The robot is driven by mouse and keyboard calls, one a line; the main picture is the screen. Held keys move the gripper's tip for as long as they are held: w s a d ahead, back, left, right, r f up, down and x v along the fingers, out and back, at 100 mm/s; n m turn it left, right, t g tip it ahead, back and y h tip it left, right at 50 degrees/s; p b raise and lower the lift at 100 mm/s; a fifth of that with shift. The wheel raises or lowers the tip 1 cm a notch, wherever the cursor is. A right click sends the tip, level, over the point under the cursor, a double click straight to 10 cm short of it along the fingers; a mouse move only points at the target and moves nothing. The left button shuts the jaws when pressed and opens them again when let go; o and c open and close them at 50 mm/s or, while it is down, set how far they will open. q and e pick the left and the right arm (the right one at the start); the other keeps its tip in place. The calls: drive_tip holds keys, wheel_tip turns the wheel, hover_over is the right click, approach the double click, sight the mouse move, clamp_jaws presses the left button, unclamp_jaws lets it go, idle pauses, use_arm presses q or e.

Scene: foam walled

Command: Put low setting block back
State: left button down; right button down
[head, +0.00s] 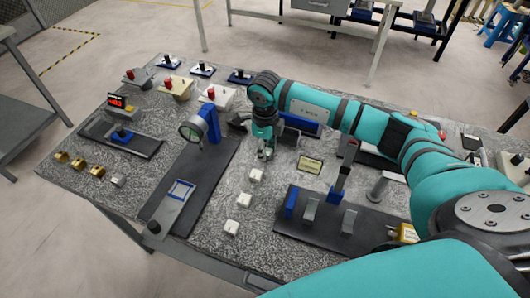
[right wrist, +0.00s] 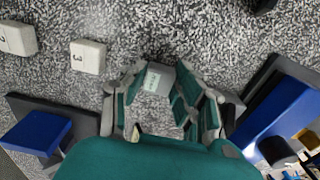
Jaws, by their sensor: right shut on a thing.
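My right gripper (head: 265,153) points down over the middle of the speckled table (head: 195,85), just behind the row of white blocks. In the right wrist view its fingers (right wrist: 160,100) are shut on a small grey block (right wrist: 160,76) with a pale label. The label is too small to read, so I cannot confirm that this is the low setting block. The fingers hide part of the block, and I cannot tell whether it touches the table. My left gripper is not in view.
White blocks stand nearby: a near one (head: 231,226), a middle one (head: 244,200) and a far one (head: 256,175). A dark base with a magnifier (head: 191,131) lies left. A dark base with blue and grey uprights (head: 325,228) lies right.

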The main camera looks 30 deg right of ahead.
drive_tip(key=shift+w+f, duration=0.15)
drive_tip(key=shift+f, duration=0.1)
drive_tip(key=shift+f, duration=0.2)
drive_tip(key=c, duration=1)
unclamp_jaws()
drive_tip(key=shift+r, duration=0.2)
wheel_tip(320, 180, up, 12)
drive_tip(key=b, duration=0.2)
